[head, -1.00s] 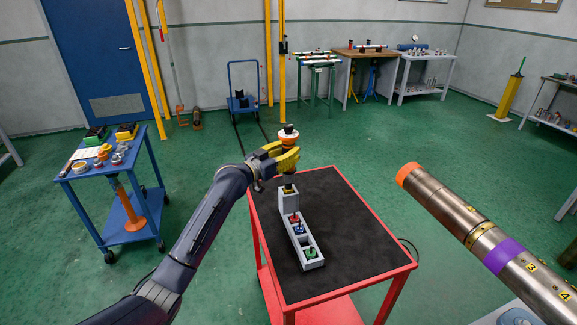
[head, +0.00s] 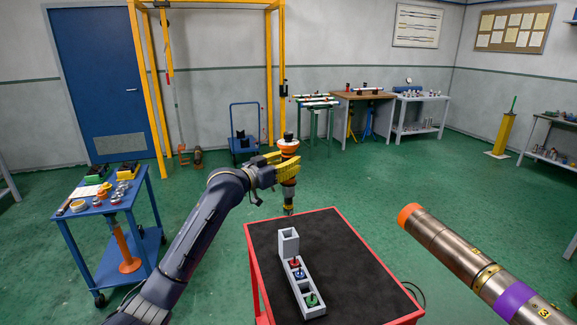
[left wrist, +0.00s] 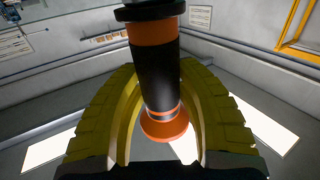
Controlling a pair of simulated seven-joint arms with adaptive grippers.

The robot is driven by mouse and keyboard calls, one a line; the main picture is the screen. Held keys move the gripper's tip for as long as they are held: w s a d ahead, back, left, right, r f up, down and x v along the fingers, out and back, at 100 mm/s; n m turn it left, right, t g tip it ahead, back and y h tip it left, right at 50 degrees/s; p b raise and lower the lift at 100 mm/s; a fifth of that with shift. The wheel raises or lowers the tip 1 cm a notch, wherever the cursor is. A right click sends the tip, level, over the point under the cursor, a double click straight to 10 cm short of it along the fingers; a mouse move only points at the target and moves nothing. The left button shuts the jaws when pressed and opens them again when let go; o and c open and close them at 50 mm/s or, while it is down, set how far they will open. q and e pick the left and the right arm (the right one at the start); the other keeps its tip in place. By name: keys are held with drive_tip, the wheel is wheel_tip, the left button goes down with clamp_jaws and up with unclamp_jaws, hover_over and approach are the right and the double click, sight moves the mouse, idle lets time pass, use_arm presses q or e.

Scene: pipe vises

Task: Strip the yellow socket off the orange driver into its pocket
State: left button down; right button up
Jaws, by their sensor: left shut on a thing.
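My left gripper (head: 276,170) is shut on the orange driver (head: 288,145), which stands upright with its tip pointing down. In the left wrist view the driver (left wrist: 158,75) shows its black grip and orange flared end between the yellow fingers (left wrist: 160,115). Its lower end hangs over the table's far edge in the picture, above and behind the grey rack (head: 303,290). A yellowish part (head: 288,190) shows low on the driver; I cannot tell clearly whether it is the yellow socket. The rack holds red (head: 295,263), blue (head: 299,273) and green (head: 311,299) pieces. One pocket between blue and green looks empty. My right gripper is out of view.
The rack has a tall hollow grey block (head: 288,240) at its far end. It stands on a red cart with a black top (head: 350,270), mostly clear. A metal tube with an orange end (head: 440,235) reaches in at right. A blue cart (head: 75,208) stands left.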

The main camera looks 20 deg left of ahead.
use_arm(q)
drive_tip(key=shift+r, duration=0.15)
drive_tip(key=s+d+f, duration=0.9)
drive_tip(key=s+f, duration=0.3)
drive_tip(key=s, duration=0.2)
drive_tip(key=shift+d+f, duration=0.3)
drive_tip(key=shift+d, duration=0.1)
drive_tip(key=shift+f, duration=3.8)
idle(2.2)
